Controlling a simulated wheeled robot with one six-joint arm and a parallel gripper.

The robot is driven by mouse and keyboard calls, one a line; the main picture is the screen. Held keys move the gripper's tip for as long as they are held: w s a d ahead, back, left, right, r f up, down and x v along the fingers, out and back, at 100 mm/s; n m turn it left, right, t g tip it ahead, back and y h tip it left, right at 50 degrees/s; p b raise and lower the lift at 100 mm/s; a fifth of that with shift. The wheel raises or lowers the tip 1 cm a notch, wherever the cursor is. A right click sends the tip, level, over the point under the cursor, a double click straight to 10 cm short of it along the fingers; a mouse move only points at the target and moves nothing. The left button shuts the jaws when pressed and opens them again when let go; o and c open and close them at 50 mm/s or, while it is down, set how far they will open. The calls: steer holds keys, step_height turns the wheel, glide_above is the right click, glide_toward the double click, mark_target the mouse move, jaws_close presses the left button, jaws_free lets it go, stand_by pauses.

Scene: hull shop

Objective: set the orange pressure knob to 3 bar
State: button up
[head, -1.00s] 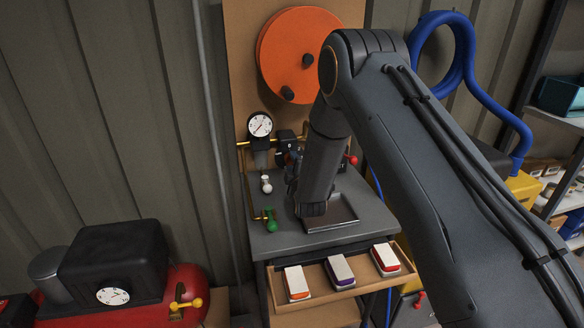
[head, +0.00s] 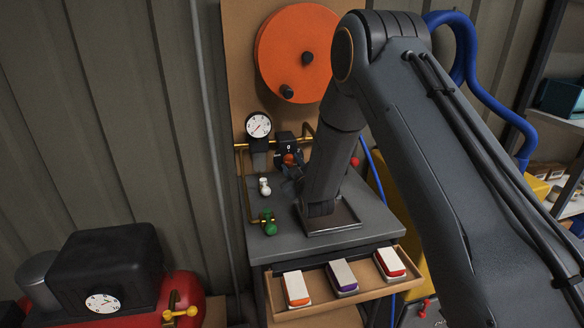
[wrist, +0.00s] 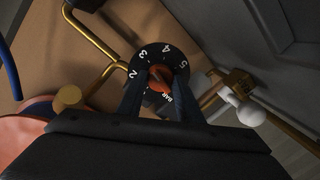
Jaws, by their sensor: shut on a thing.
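The orange pressure knob (wrist: 160,74) sits in the middle of a black dial (wrist: 180,63) with white numbers; 2, 3, 4 and 5 and the word BAR can be read in the wrist view. My gripper (wrist: 160,97) has one finger on each side of the knob and is shut on it. Which number the knob points to I cannot tell, as the fingers cover part of the dial. In the head view the knob (head: 289,159) shows as a small orange spot on the black regulator, with my gripper (head: 291,170) against it.
A round white gauge (head: 258,125) stands left of the regulator; its reading is too small to tell. White (head: 264,187) and green (head: 269,224) valve handles are below it. A brass pipe (wrist: 98,40) runs close by. A drawer (head: 333,308) with several labelled blocks is open below.

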steer(key=shift+f, duration=0.1)
stand_by(0.4)
steer(key=o, duration=1)
steer(key=shift+o, duration=0.2)
steer(key=b+v, duration=0.1)
steer(key=v, duration=0.6)
steer(key=shift+s, duration=0.45)
steer(key=shift+d, duration=0.1)
